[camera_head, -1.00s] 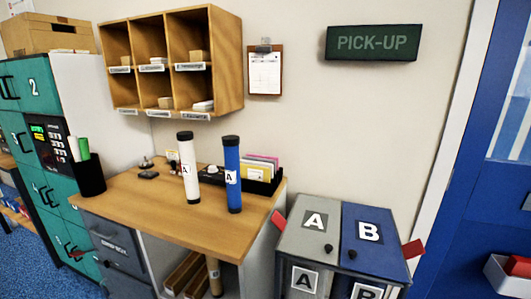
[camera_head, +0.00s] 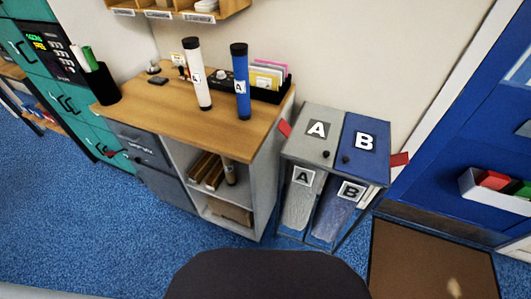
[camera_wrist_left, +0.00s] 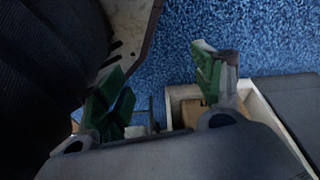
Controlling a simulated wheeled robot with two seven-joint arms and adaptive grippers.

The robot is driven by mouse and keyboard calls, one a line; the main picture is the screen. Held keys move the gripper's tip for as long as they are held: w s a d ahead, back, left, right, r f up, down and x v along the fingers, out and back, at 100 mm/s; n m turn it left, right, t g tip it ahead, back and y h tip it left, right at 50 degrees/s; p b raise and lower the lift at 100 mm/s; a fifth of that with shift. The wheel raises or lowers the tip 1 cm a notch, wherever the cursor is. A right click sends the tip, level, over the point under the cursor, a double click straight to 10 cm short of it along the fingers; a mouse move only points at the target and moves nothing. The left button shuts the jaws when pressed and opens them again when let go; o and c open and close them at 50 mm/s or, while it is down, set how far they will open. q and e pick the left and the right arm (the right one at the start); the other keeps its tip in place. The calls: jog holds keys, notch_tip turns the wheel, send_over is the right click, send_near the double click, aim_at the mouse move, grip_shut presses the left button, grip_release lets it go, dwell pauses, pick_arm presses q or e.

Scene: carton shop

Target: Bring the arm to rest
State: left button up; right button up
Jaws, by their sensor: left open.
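My left gripper (camera_wrist_left: 162,82) shows in the left wrist view. Its two green-padded fingers are spread apart with nothing between them, above the blue carpet (camera_wrist_left: 260,35). No gripper or arm shows in the head view, and my right gripper is in neither view. A dark rounded shape, perhaps part of my body, fills the bottom middle of the head view.
A wooden-topped desk (camera_head: 165,108) holds a white tube (camera_head: 198,75) and a blue tube (camera_head: 240,80), both upright. Beside it stand grey bin A (camera_head: 310,145) and blue bin B (camera_head: 362,152). A pale-edged box (camera_wrist_left: 262,102) lies below the gripper. Carpet is clear at front left.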

pick_arm(q)
jog(key=s+a+r+p, duration=0.2)
jog(key=s+r+p, duration=0.1)
jog(key=s+p, duration=0.3)
jog(key=s+a+r+g+y+p, duration=0.1)
jog(key=s+a+r+p, duration=0.1)
jog(key=s+p, duration=0.5)
jog(key=shift+a+r+g+p, duration=0.3)
jog(key=shift+a+r+p, duration=0.1)
jog(key=shift+a+p, duration=0.2)
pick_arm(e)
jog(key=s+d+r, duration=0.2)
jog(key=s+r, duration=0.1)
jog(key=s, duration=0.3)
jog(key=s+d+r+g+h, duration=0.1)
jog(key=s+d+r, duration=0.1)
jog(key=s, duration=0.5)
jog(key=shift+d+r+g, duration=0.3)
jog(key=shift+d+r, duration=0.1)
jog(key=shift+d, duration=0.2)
